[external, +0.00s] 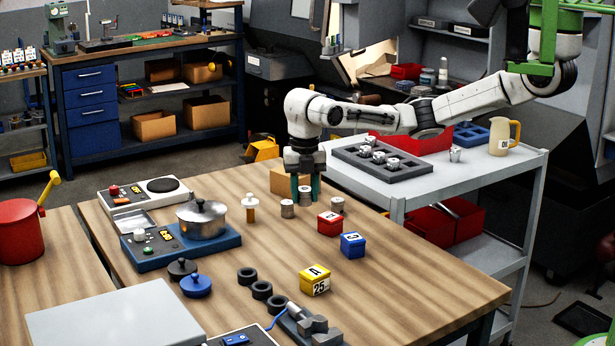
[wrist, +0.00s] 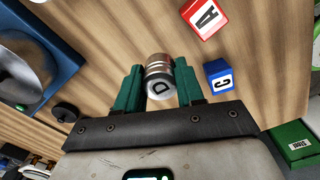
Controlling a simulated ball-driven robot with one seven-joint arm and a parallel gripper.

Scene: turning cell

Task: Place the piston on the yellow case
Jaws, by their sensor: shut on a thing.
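My gripper (external: 305,192) points straight down over the wooden table, with its green fingers closed on a grey metal piston. The piston (external: 305,198) is upright between the fingertips, at or just above the tabletop; I cannot tell which. In the wrist view the piston (wrist: 159,80) shows a letter D on its end, between both fingers. The yellow case (external: 315,281), a small box with a white label and marks on it, sits on the table nearer the camera, apart from my gripper. It does not show in the wrist view.
A similar metal cylinder (external: 287,208) stands just left of my gripper. A red box (external: 330,224) and a blue box (external: 352,246) sit between my gripper and the yellow case. Black rings (external: 261,290) lie left of the case. Bare table lies to its right.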

